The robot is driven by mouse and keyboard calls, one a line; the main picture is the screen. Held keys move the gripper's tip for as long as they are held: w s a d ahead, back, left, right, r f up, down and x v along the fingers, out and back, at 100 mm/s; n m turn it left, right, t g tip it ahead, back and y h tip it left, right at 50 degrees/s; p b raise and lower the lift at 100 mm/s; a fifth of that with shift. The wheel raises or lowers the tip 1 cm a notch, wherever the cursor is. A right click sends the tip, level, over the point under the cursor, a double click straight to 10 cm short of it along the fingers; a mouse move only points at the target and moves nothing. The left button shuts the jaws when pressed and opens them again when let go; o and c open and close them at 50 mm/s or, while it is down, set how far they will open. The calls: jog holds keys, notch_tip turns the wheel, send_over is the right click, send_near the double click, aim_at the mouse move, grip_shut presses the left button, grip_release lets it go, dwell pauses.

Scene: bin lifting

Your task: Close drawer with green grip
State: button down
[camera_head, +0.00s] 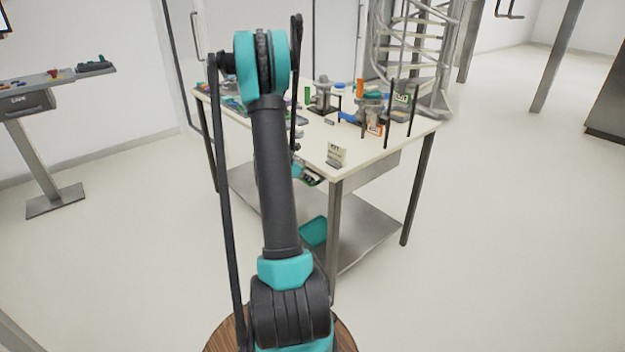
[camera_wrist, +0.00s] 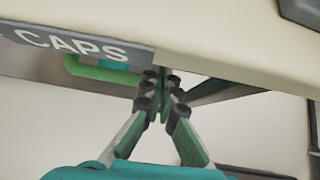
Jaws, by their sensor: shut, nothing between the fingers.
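The green grip (camera_wrist: 95,71) shows in the wrist view as a bar under the table edge, below a grey CAPS label (camera_wrist: 75,43). The drawer behind it is mostly hidden, and I cannot tell how far open it is. My gripper (camera_wrist: 160,78) is shut and empty, its dark fingertips close to the right end of the green grip. I cannot tell whether they touch. In the head view my gripper (camera_head: 310,178) is partly hidden behind my arm, just beside the table's near edge.
The white table (camera_head: 315,150) holds a small sign (camera_head: 336,156) near its front corner and several parts and stands farther back. A lower metal shelf (camera_head: 365,240) carries a teal bin (camera_head: 314,231). A side stand (camera_head: 40,150) is at left. The floor right is clear.

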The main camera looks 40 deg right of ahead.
jog(key=v, duration=1.1)
jog(key=shift+a+f, duration=0.4)
jog(key=shift+s+a, duration=0.1)
jog(key=shift+s, duration=0.05)
jog(key=s+a+m+t+y, duration=0.1)
jog(key=s+a+m+y, duration=0.2)
jog(key=s+a+m, duration=0.3)
jog(key=s+a+f+m+t+y, duration=0.1)
jog(key=s+a+m+y, duration=0.2)
jog(key=a, duration=1.2)
jog(key=s+a+m+t+y, duration=0.1)
jog(key=s+a+m+y, duration=0.2)
jog(key=s+a+m, duration=0.6)
jog(key=s+a, duration=0.1)
jog(key=s, duration=0.3)
jog(key=shift+s+a+f+m+t, duration=0.3)
jog(key=shift+a+f+m, duration=0.05)
jog(key=shift+a+m, duration=0.05)
jog(key=shift+d, duration=0.1)
